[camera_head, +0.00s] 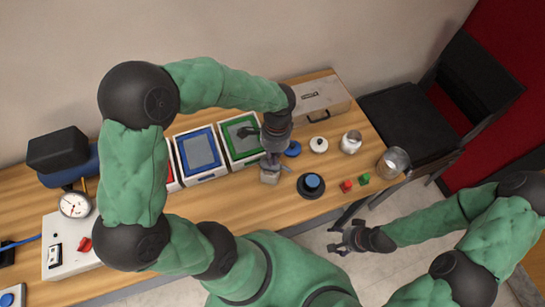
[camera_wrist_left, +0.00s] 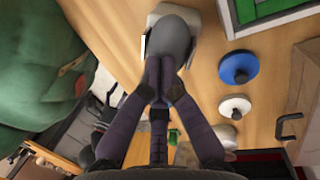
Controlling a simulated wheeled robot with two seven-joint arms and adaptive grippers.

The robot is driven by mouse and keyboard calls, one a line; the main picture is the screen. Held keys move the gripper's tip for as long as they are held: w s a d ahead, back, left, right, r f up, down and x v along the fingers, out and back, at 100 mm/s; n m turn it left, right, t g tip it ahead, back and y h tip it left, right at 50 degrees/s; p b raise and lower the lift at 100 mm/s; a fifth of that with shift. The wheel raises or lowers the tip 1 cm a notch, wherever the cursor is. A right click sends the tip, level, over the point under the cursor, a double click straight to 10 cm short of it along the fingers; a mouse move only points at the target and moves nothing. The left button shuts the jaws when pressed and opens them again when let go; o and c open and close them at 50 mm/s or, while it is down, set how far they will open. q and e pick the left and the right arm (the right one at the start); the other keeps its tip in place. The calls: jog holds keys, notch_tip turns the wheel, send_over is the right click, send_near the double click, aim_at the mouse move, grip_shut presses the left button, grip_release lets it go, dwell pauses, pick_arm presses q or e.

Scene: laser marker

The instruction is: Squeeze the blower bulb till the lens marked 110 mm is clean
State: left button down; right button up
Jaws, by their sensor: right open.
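A grey, rounded thing, which looks like the blower bulb (camera_wrist_left: 175,38), is at my left fingertips in the left wrist view. My left gripper (camera_head: 270,160) is over the front of the table, and its fingers (camera_wrist_left: 163,82) are drawn close together on the bulb's near end. A small pale block (camera_head: 270,177) is just under this gripper. A blue disc (camera_head: 292,149), a white disc (camera_head: 319,145) and a dark round piece with a blue top (camera_head: 312,185) lie nearby. I cannot read a 110 mm mark on any. My right gripper (camera_head: 343,238) is open and empty, off the table's front edge.
A metal box (camera_head: 318,98), glass jar (camera_head: 351,142), metal cup (camera_head: 393,162), red cube (camera_head: 346,186) and green cube (camera_head: 364,179) are to the right. A gauge (camera_head: 74,205) is left.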

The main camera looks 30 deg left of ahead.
pick_arm(q)
jog(key=r+p, duration=0.1)
jog(key=r, duration=0.1)
jog(key=w+r+p, duration=0.1)
jog(key=r+p, duration=0.1)
jog(key=shift+r, duration=0.35)
notch_tip(320, 180, up, 9)
jog(key=w+p, duration=0.1)
jog(key=shift+w+a, duration=0.15)
jog(key=shift+w, duration=0.25)
